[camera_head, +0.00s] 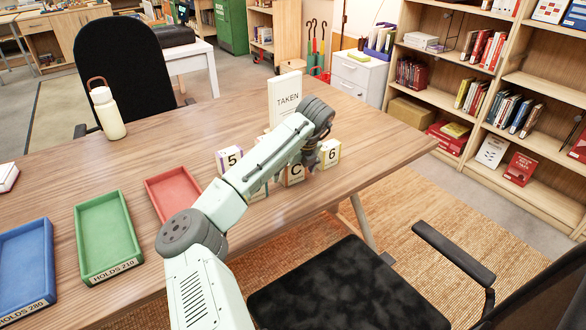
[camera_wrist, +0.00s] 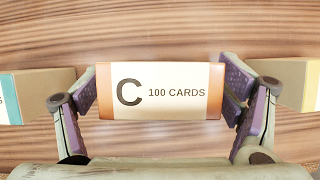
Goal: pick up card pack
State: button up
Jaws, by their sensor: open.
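The card pack (camera_wrist: 160,91) marked "C 100 CARDS" is cream with orange-brown ends and lies between my fingers in the wrist view. My gripper (camera_wrist: 166,95) is open, with one purple-padded finger near each end of the pack. The left pad looks very close to the pack; I cannot tell whether it touches. In the head view the C pack (camera_head: 295,174) stands on the wooden table (camera_head: 135,158), partly hidden by my arm. A pack marked 5 (camera_head: 231,158) stands to its left and a pack marked 6 (camera_head: 330,152) to its right.
A white "TAKEN" sign (camera_head: 285,98) stands behind the packs. Red (camera_head: 172,190), green (camera_head: 106,235) and blue (camera_head: 24,262) trays lie to the left. A cream bottle (camera_head: 107,114) stands near the far edge. Neighbouring packs (camera_wrist: 40,92) flank my fingers. A black chair (camera_head: 345,285) is in front.

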jog(key=shift+c, duration=0.5)
jog(key=c, duration=1.2)
jog(key=shift+o, duration=0.2)
jog(key=shift+r, duration=0.1)
